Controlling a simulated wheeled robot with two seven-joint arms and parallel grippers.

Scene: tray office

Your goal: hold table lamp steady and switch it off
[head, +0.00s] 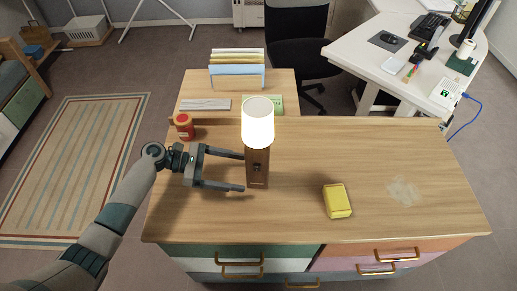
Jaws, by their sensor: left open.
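The table lamp (258,167) stands upright on the wooden dresser top, with a square brown wooden body and a glowing white cylindrical shade (258,124). A small dark switch shows on the front of its body. My left gripper (240,172) is open at the lamp's left side, its two fingers pointing right toward the body. One fingertip reaches the body's left edge and the other lies nearer the front; whether they touch it I cannot tell. My right gripper is not in view.
A yellow box (337,201) lies right of the lamp on the dresser top (400,150). A red jar (184,127) stands behind my left gripper. Behind are a file rack (237,77) and a grey keyboard-like item (205,104). The right part of the top is mostly clear.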

